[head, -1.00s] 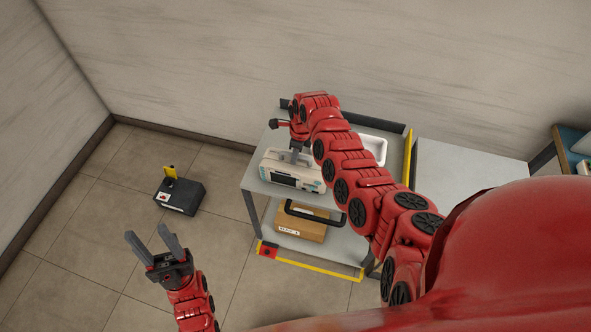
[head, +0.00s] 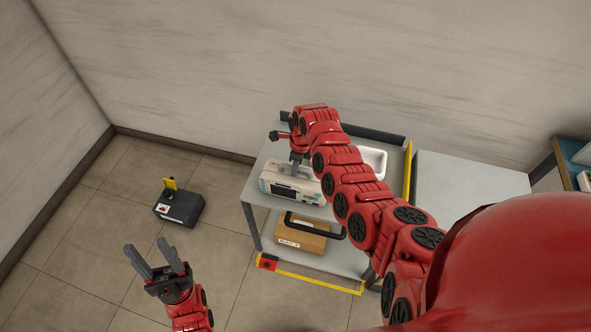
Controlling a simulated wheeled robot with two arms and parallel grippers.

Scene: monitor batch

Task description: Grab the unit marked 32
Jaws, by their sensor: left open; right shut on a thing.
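A white monitor unit (head: 286,187) with a dark screen and a top handle stands on the upper shelf of a grey cart (head: 257,178), at its front edge. I cannot read any number on it. My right gripper (head: 297,172) reaches down from above and is shut on the unit's handle; my arm hides part of the unit's surroundings. My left gripper (head: 154,262) is open and empty, above the floor at the lower left.
A cardboard box (head: 303,240) with a label sits on the cart's lower shelf. A white tray (head: 374,162) lies behind my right arm on the top shelf. A black box (head: 180,208) with a yellow piece stands on the floor. A grey table (head: 470,180) adjoins on the right.

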